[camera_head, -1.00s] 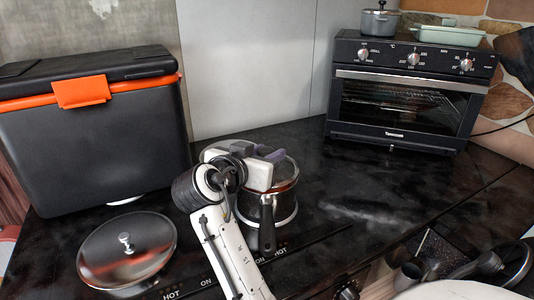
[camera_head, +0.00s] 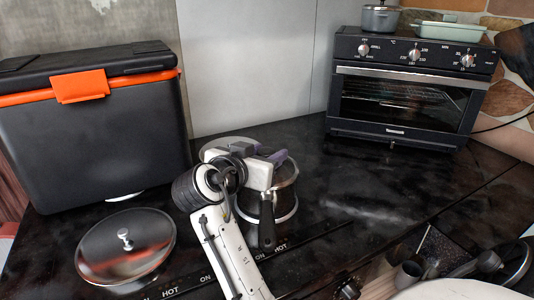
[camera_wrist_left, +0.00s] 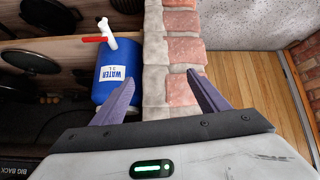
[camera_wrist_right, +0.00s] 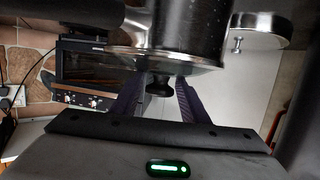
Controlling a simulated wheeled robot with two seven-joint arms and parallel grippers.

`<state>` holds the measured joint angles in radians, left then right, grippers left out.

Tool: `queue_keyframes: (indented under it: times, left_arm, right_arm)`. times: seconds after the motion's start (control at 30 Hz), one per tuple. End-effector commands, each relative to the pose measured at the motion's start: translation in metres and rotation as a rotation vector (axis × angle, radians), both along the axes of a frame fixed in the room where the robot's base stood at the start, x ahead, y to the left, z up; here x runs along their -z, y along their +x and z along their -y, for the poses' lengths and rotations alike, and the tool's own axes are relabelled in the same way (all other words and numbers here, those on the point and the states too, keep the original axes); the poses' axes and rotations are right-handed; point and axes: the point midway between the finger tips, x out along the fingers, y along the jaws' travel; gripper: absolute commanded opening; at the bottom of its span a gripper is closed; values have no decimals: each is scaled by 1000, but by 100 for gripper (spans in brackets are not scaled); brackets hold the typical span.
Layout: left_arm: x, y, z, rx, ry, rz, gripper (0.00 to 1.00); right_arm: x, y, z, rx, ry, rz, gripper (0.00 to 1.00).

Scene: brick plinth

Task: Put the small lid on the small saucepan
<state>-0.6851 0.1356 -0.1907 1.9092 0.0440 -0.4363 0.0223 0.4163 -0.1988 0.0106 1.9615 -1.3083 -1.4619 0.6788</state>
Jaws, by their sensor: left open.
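The small saucepan (camera_head: 285,207), with a steel band and a black handle, stands upright on the dark counter. The small lid, glass with a metal rim, shows in the right wrist view (camera_wrist_right: 125,57) against the saucepan's mouth; I cannot tell whether it is fully seated. My right gripper (camera_head: 277,158) is above the saucepan, its purple fingers close on either side of the lid's black knob (camera_wrist_right: 159,86). The gripper hides part of lid and pan in the head view. My left gripper (camera_wrist_left: 161,82) is open and empty, away from the counter, seen only in its wrist view.
A large steel lid (camera_head: 105,255) lies at front left. A black cooler box with orange trim (camera_head: 95,140) stands behind it. A toaster oven (camera_head: 405,105) at the back right carries a grey pot (camera_head: 380,20) and a green dish (camera_head: 450,33). The counter right of the saucepan is clear.

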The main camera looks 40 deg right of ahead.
Motion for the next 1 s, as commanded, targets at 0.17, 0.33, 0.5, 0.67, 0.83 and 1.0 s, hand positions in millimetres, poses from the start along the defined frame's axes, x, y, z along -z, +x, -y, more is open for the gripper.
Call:
queue_keyframes:
  times: [0.17,0.33,0.5,0.67,0.83,1.0]
  left_arm:
    - [0,0,0,0,0,0,68]
    - [0,0,0,0,0,0,68]
    - [-1,0,0,1,1,0,68]
    - [-1,0,0,1,1,0,68]
    - [-2,0,0,1,0,0,68]
    - [-2,0,0,1,-1,0,68]
  right_arm:
    - [0,0,0,0,0,0,53]
    - [1,0,0,0,2,-2,53]
    - [-15,0,0,0,3,4,53]
    - [-47,0,0,1,4,7,53]
    - [-78,0,0,0,3,6,53]
    - [-96,0,0,1,2,1,53]
